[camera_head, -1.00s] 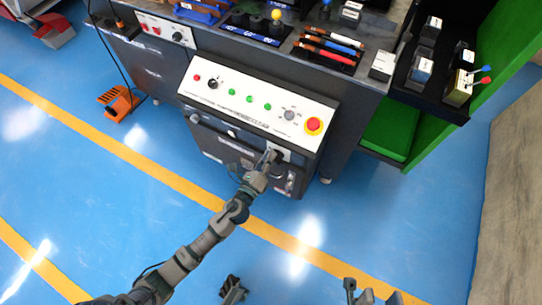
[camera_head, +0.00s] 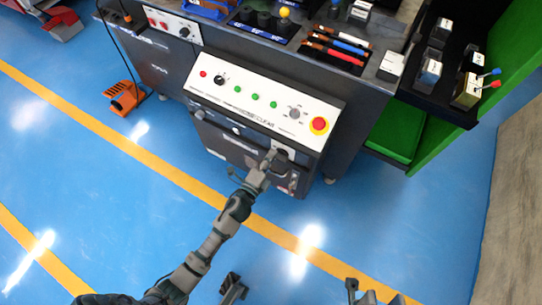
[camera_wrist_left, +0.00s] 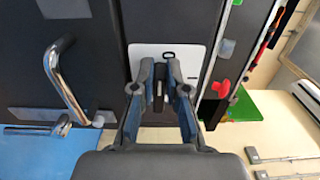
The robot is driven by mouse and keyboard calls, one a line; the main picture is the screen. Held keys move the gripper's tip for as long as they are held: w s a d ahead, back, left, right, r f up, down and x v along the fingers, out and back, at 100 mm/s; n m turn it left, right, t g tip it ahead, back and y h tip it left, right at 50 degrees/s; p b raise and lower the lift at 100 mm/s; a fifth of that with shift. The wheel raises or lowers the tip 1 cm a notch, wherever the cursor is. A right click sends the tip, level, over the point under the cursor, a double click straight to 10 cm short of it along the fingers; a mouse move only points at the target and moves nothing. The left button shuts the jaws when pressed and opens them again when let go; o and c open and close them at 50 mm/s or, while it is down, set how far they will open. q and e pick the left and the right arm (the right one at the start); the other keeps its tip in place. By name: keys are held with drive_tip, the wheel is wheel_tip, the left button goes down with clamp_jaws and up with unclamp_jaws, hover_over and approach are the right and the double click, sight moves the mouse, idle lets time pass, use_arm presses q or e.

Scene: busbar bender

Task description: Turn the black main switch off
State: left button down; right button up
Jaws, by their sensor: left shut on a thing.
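The black main switch (camera_wrist_left: 158,90) is on a white plate (camera_wrist_left: 187,60) on the dark front of the control cabinet, below the sloped panel. It is mostly hidden behind my gripper in the head view. My left gripper (camera_head: 274,157) is at the switch, and in the left wrist view its two fingers (camera_wrist_left: 160,78) are shut on the switch from both sides. The switch's exact turn angle cannot be read. What looks like my right gripper (camera_head: 366,294) is at the bottom edge of the head view, cut off and away from the cabinet.
The white panel (camera_head: 262,92) has green buttons, knobs and a red emergency stop (camera_head: 319,125) above my left gripper. A bent metal handle (camera_wrist_left: 65,82) is left of the switch in the wrist view. An orange pedal (camera_head: 124,97) is on the open blue floor.

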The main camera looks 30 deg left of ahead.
use_arm(q)
drive_tip(key=shift+s+f, duration=0.15)
drive_tip(key=shift+f, duration=0.35)
drive_tip(key=c, duration=1.3)
unclamp_jaws()
drive_tip(key=shift+o, duration=0.6)
drive_tip(key=shift+r, duration=0.2)
drive_tip(key=shift+s, duration=0.25)
drive_tip(key=s, duration=1.1)
drive_tip(key=shift+s+a, duration=0.2)
drive_tip(key=shift+a, duration=0.05)
